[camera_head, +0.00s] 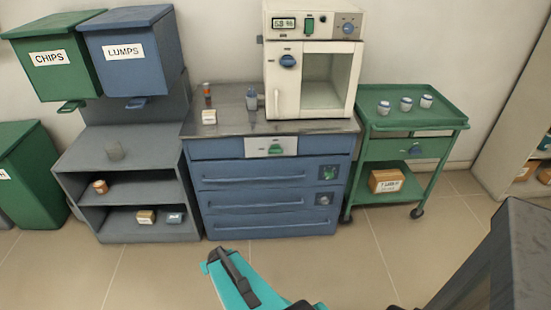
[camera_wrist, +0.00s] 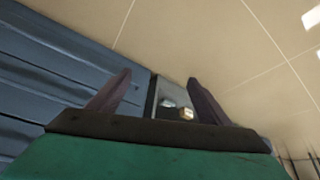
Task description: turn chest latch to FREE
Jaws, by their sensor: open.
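The blue chest of drawers (camera_head: 265,208) stands against the wall in the head view. A pale plate on its top front carries a green handle (camera_head: 276,149). Two small fittings sit at the right of its drawers, one with a green part (camera_head: 328,173) and one grey (camera_head: 323,199). Their labels are too small to read, so I cannot tell which is marked FREE. My gripper (camera_wrist: 160,76) is open and empty in the wrist view, with the blue drawer fronts (camera_wrist: 60,75) to its left. In the head view my gripper (camera_head: 222,262) is low in front of the chest, apart from it.
A white oven (camera_head: 285,95) and small bottles stand on the chest's top. A grey shelf unit (camera_head: 130,158) stands left, below the CHIPS (camera_head: 50,75) and LUMPS (camera_head: 130,70) bins. A green trolley (camera_head: 405,118) stands right. The floor in front (camera_head: 150,270) is clear.

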